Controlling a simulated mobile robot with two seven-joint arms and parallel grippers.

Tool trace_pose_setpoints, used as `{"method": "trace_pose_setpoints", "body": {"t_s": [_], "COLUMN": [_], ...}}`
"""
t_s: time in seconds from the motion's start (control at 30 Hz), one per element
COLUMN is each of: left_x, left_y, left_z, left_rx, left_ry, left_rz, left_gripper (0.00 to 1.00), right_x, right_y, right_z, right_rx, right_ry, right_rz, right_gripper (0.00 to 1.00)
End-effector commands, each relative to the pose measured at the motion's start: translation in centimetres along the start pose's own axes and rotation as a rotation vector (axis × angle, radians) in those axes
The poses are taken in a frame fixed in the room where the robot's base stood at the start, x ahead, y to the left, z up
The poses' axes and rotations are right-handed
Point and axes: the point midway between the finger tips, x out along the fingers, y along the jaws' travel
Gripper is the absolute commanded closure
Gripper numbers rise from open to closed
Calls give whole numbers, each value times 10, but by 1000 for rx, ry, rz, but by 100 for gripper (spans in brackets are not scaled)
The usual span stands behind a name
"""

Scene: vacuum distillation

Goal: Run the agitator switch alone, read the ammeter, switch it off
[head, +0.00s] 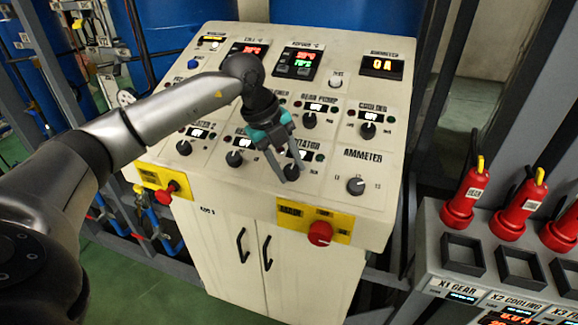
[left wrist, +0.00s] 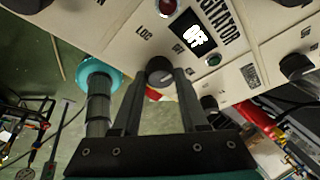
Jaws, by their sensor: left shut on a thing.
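My left gripper (head: 284,168) reaches down onto the panel and is shut on the agitator knob (head: 292,173), below the partly hidden AGITATOR label. In the left wrist view the fingers (left wrist: 158,85) straddle the dark round knob (left wrist: 159,68). The agitator display (left wrist: 194,36) reads OFF, with a red lamp (left wrist: 167,7) and a green lamp (left wrist: 213,60) beside it. The ammeter display (head: 381,67) at the panel's upper right reads 0 A. The ammeter selector knob (head: 356,186) is right of my gripper. My right gripper is out of view.
Other switch knobs sit close by: gear pump (head: 309,120), cooling (head: 368,130) and one to the left (head: 234,158). Red emergency buttons (head: 320,233) project from yellow plates on the cabinet front. A rack (head: 459,285) with red plugs (head: 465,198) stands at right.

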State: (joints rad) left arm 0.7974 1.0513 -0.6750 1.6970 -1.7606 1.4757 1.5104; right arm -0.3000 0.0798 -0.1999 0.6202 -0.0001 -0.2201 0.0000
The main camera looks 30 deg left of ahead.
Motion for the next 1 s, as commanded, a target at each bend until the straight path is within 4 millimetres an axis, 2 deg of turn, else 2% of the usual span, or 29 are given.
{"method": "trace_pose_setpoints", "body": {"t_s": [0.3,0.73,0.77,1.0], "left_x": [-1,-1,-1,-1], "left_y": [0,0,0,0], "left_z": [1,1,1,1], "left_rx": [-77,-84,-84,-84], "left_ry": [-7,-8,-8,-6], "left_rz": [-35,-38,-38,-36], "left_gripper": [100,100,56,29], "right_x": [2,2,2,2], "right_y": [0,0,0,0], "right_z": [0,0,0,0], "right_rx": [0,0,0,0], "right_ry": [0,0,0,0], "right_rz": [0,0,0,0], "right_gripper": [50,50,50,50]}}
